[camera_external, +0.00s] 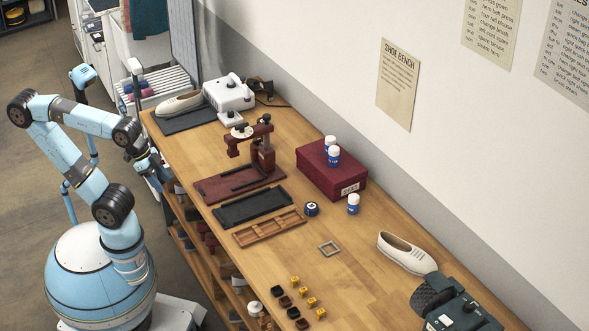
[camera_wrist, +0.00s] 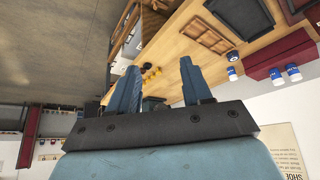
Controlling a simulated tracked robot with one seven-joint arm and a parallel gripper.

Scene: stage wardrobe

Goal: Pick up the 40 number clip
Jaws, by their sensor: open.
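Several small yellow clips (camera_external: 303,291) and several dark clips (camera_external: 285,302) stand in two rows near the front edge of the wooden bench. Their numbers are too small to read, so I cannot tell which is the 40 clip. In the wrist view the yellow clips (camera_wrist: 151,71) show small and far off, between my fingers. My gripper (camera_external: 160,175) is at the bench's left edge, well apart from the clips. In the wrist view my gripper (camera_wrist: 158,70) has its two fingers wide apart with nothing between them.
A red box (camera_external: 331,172), white-and-blue bottles (camera_external: 353,204), white shoe (camera_external: 406,254) and dark green machine (camera_external: 462,312) are farther right.

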